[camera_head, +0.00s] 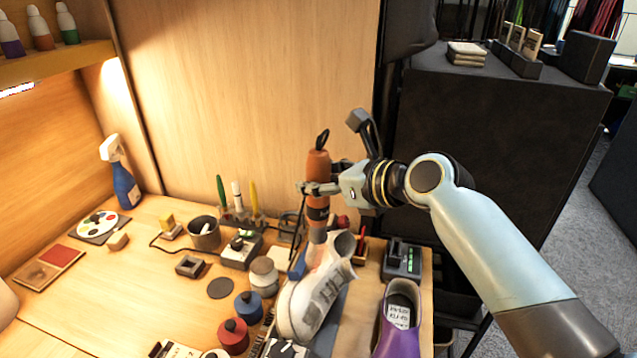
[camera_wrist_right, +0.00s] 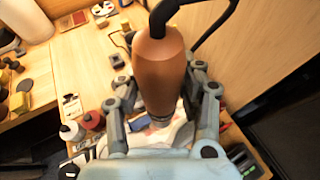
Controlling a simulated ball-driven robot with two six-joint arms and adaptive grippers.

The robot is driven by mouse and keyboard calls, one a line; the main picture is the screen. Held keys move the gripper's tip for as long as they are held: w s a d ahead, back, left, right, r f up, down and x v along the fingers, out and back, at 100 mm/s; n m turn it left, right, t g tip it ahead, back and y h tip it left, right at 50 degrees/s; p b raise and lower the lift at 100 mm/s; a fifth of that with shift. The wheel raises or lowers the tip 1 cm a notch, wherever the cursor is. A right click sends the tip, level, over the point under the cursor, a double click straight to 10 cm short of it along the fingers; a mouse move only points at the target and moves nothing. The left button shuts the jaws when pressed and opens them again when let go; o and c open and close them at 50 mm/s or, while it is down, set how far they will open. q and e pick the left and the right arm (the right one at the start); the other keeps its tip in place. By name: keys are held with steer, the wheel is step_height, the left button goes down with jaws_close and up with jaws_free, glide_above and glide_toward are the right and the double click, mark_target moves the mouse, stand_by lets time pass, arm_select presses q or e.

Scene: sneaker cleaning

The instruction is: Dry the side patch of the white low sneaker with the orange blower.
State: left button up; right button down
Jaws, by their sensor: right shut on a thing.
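The orange blower (camera_head: 317,172) is upright in my right gripper (camera_head: 318,188), its nozzle pointing down at the white low sneaker (camera_head: 310,295). In the right wrist view the blower (camera_wrist_right: 161,70) sits between the two fingers of the right gripper (camera_wrist_right: 160,100), which is shut on it. The sneaker stands tilted on the bench, and an orange-tinted area shows on it just below the nozzle. I cannot tell whether the nozzle touches the shoe. In the right wrist view the sneaker is mostly hidden behind the blower and gripper. My left gripper is not in view.
A purple shoe (camera_head: 398,325) with a label stands right of the sneaker. A dark device (camera_head: 402,260) with a green display is behind it. Red (camera_head: 233,336) and blue (camera_head: 248,307) jars stand left of the sneaker. A black cord crosses the bench.

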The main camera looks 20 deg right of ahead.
steer(key=shift+f, duration=0.3)
steer(key=shift+r, duration=0.1)
steer(key=shift+w+d, duration=0.1)
steer(key=shift+w, duration=0.05)
